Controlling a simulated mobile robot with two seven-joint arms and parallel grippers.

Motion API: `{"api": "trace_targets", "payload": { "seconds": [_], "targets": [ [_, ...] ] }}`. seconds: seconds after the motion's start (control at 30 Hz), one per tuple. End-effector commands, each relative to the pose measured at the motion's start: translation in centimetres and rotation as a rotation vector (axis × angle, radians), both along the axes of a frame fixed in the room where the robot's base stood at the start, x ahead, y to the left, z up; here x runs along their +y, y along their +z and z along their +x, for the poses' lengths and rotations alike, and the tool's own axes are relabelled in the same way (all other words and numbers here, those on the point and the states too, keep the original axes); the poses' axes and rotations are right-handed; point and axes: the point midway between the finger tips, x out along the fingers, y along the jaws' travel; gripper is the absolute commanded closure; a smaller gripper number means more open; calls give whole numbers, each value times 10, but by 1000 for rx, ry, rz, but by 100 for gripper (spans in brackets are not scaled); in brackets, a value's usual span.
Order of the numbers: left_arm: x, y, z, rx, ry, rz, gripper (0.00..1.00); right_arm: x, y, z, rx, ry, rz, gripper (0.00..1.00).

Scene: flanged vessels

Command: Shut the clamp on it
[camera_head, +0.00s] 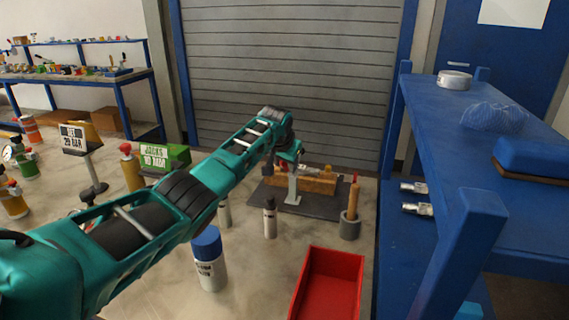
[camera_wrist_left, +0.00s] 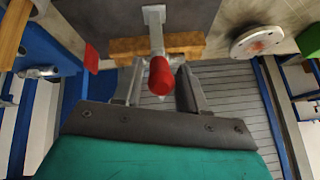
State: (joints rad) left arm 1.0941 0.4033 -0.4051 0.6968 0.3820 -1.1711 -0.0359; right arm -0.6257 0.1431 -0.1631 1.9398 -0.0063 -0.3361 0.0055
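The clamp stands on a dark base plate (camera_head: 322,207), with a pale grey post (camera_head: 292,188) in front of a tan wooden block (camera_head: 316,186). In the left wrist view the clamp's red handle grip (camera_wrist_left: 160,76) points toward the camera, and the wooden block (camera_wrist_left: 190,42) lies behind it. My left gripper (camera_wrist_left: 160,86) is open, with one grey finger on each side of the red grip and a small gap beside it. In the head view my left gripper (camera_head: 284,155) is at the clamp's top, and my wrist hides much of the handle. My right gripper is not in view.
A red bin (camera_head: 330,285), a blue-capped canister (camera_head: 208,258), a small dark-topped bottle (camera_head: 269,218) and a grey cup with a wooden-handled tool (camera_head: 350,222) stand nearby. A blue bench (camera_head: 480,110) rises at the right. A round flange (camera_wrist_left: 257,41) shows in the wrist view.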

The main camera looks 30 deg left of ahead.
Motion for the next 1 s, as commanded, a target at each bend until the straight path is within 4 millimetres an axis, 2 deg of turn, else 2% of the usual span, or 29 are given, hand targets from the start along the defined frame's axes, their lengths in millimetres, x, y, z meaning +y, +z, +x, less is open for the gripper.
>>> {"api": "trace_targets", "payload": {
  "seconds": [0.1, 0.37, 0.57, 0.67, 1.0],
  "targets": [
    [0, -1, -1, 3, 1, -1, 48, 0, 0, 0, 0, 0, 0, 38],
    [0, -1, -1, 5, 2, -1, 48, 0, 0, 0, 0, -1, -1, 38],
    [-2, 8, -6, 3, 1, -2, 48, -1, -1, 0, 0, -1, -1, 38],
    [-4, 16, -12, 3, 0, 0, 48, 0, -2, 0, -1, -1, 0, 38],
    [-14, 62, -39, 0, 0, 0, 48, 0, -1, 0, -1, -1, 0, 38]
  ]
}}
